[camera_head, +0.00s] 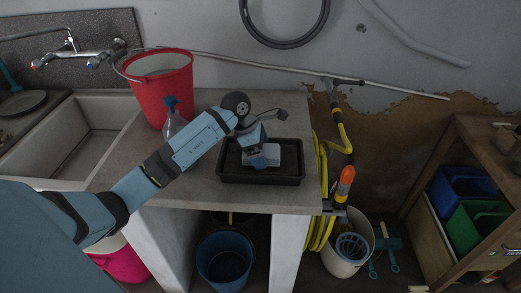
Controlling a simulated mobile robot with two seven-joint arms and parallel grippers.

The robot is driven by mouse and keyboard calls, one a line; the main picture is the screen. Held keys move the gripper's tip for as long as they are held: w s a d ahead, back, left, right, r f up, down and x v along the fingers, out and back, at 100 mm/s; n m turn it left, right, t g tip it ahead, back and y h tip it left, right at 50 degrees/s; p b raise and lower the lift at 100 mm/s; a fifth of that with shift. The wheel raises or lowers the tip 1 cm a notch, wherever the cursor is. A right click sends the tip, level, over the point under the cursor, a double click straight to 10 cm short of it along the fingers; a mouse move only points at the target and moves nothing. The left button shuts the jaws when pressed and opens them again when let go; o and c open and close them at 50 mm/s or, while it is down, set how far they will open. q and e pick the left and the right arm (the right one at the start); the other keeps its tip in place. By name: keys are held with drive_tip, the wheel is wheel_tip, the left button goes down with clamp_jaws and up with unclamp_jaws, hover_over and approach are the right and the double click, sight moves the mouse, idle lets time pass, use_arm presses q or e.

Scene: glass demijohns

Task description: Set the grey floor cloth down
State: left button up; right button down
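A light grey folded thing, which looks like the grey floor cloth (290,158), lies in or just above a black shallow tray (261,180) on the grey counter. My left arm reaches in from the left, and its gripper (262,158) points down over the tray at the cloth. The gripper seems to touch the cloth or hang right over it. The fingertips are too small and partly hidden, so I cannot tell whether they are closed on it. My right gripper is out of view.
A red bucket (162,85) and a clear bottle (173,124) stand on the counter (225,200) left of the tray. A sink (70,140) is further left. A yellow hose (322,180) hangs at the counter's right edge. A blue bucket (224,262) stands below.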

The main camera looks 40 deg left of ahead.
use_arm(q)
drive_tip(key=shift+r, duration=0.1)
drive_tip(key=shift+r, duration=0.25)
drive_tip(key=v, duration=1.1)
drive_tip(key=shift+r+b, duration=0.3)
drive_tip(key=shift+b, duration=0.05)
drive_tip(key=shift+s+a, duration=0.1)
